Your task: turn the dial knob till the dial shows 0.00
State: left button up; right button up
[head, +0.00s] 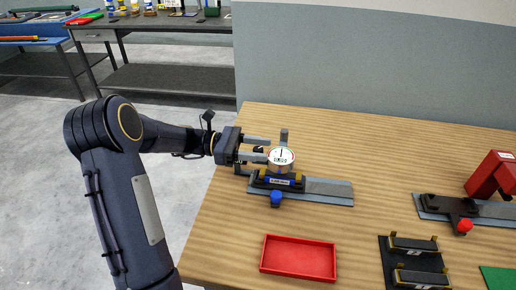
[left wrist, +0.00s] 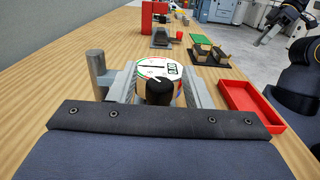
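The dial (head: 281,157) has a round white face with a dark needle and a small digit window, too small to read surely. It sits on a black and yellow holder on a grey plate (head: 330,190). In the left wrist view the dial face (left wrist: 150,68) lies just beyond the black dial knob (left wrist: 159,93). My left gripper (head: 268,149) reaches in from the left. Its fingers stand either side of the knob in the left wrist view (left wrist: 160,85), with gaps visible. A dark arm end, probably my right gripper (left wrist: 268,36), shows at the upper right; its fingers are unclear.
A grey post (head: 284,137) stands behind the dial, and a blue knob (head: 276,197) is at the holder's front. A red tray (head: 298,258), a black stand (head: 415,265) and a red block fixture (head: 490,176) are on the wooden table (head: 375,150).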

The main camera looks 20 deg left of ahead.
pick_arm(q)
jog(key=v, duration=0.7)
jog(key=shift+a+b, duration=0.35)
jog(key=shift+a, duration=0.05)
jog(key=shift+s, duration=0.1)
